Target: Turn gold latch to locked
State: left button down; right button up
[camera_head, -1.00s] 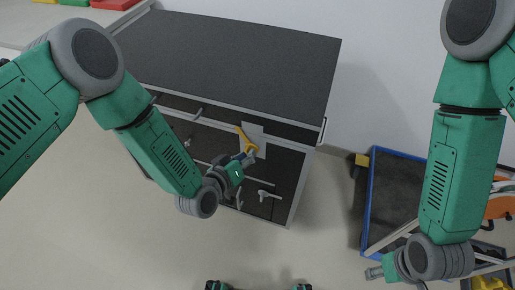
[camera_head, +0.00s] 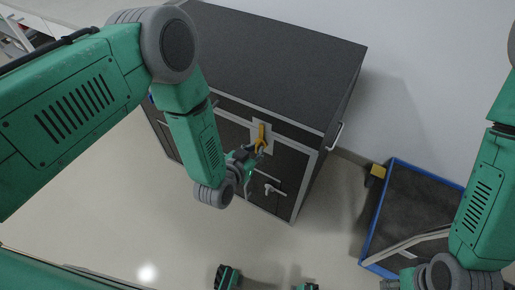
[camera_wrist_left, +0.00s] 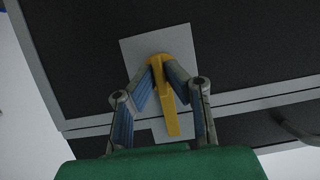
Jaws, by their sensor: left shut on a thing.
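The gold latch (camera_head: 262,135) is on a pale plate on the cabinet's front, just under the top edge. In the head view it stands nearly upright. In the left wrist view the latch (camera_wrist_left: 169,100) runs from a rounded end down across the gap between two dark panels. My left gripper (camera_head: 257,151) is shut on the latch; in the left wrist view its fingers (camera_wrist_left: 165,82) lie on both sides close to the rounded end. My right gripper (camera_head: 389,284) is partly visible at the bottom edge, away from the cabinet; its jaws are unclear.
The dark cabinet (camera_head: 270,50) has a flat top, a side handle (camera_head: 334,136) and a small grey T-shaped handle (camera_head: 273,189) below the latch. A blue-rimmed cart (camera_head: 377,217) stands to the right. Pale floor (camera_head: 160,225) is open in front.

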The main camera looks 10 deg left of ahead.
pick_arm(q)
jog(key=shift+s+a+f, duration=0.1)
jog(key=shift+s+f, duration=0.1)
jog(key=c, duration=1.8)
grip_release()
jog(key=shift+o, duration=0.8)
jog(key=shift+w+r, duration=0.1)
jog(key=shift+w, duration=0.05)
jog(key=v, duration=1.1)
jog(key=shift+s, duration=0.4)
jog(key=shift+r, duration=0.1)
